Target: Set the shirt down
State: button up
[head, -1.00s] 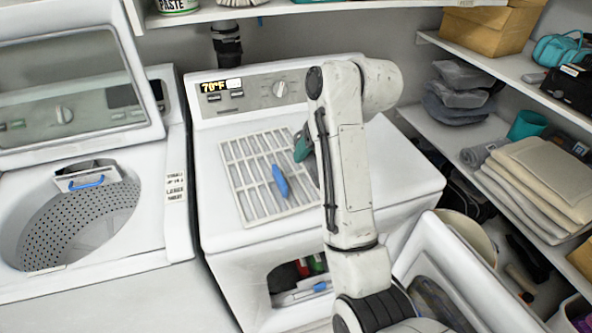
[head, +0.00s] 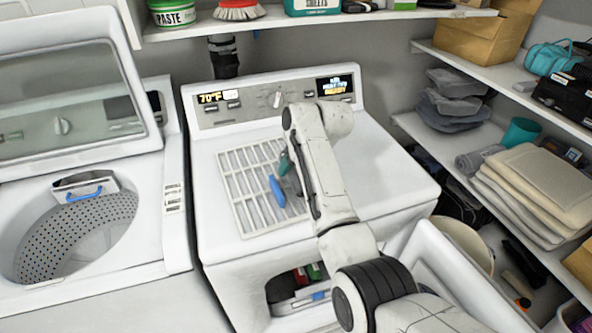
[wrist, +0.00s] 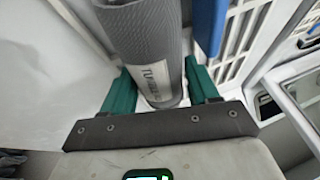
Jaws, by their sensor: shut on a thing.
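My gripper (wrist: 160,84), with teal fingers, is shut on a grey rolled bundle, the shirt (wrist: 150,40), which has a white label with partly readable letters. One finger is on each side of the roll. In the head view, a teal finger of my gripper (head: 284,163) shows above a white slatted rack (head: 240,190) on top of the dryer (head: 385,180). My arm hides most of the shirt there. I cannot tell whether the shirt touches the rack.
A long blue object (head: 277,191) is at the rack, close beside my gripper. An open washer (head: 75,235) stands at left. At right, a shelf holds folded beige cloths (head: 540,185) and a teal cup (head: 522,131). The dryer top right of my arm is clear.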

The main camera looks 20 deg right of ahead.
jog(key=shift+f, duration=0.65)
jog(key=shift+f, duration=0.1)
jog(key=shift+s+f, duration=0.25)
jog(key=shift+f, duration=0.5)
jog(key=o, duration=1.1)
jog(key=shift+f, duration=0.1)
jog(key=shift+o, duration=0.2)
jog(key=shift+r, duration=0.25)
jog(key=w+b+v, duration=0.1)
jog(key=v, duration=1.2)
jog(key=shift+r, duration=0.2)
